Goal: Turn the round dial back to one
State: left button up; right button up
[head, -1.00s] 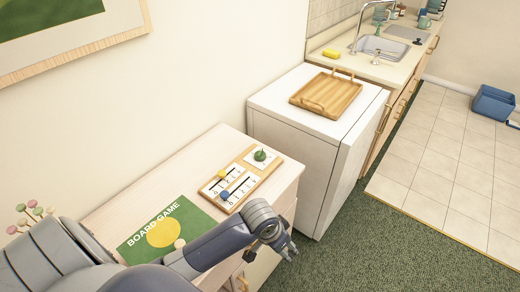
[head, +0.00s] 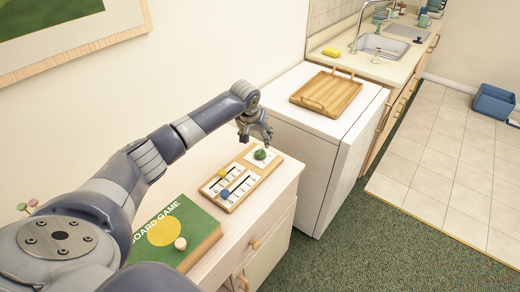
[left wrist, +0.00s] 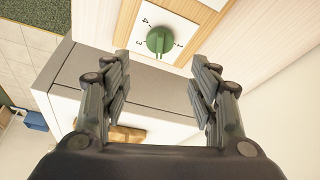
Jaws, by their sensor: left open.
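The round green dial (head: 260,154) sits on a white plate at the far end of a wooden board (head: 263,177) on the cabinet top. The left wrist view shows the dial (left wrist: 160,40) with the figures 4, 3 and 1 around it; I cannot tell surely which one it points to. My left gripper (head: 256,134) is above and just behind the dial, apart from it. In the left wrist view its open fingers (left wrist: 158,64) are spread either side below the dial, with nothing between them. My right gripper is not in view.
The board also carries a yellow slider knob (head: 223,172) and a blue one (head: 225,193). A green board game box (head: 195,220) lies nearer on the cabinet. A white appliance (head: 300,119) with a wooden tray (head: 352,89) stands close beyond. The wall is behind.

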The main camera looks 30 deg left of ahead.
aim_at(260, 151)
pick_arm(q)
jog(key=x, duration=1)
jog(key=c, duration=1)
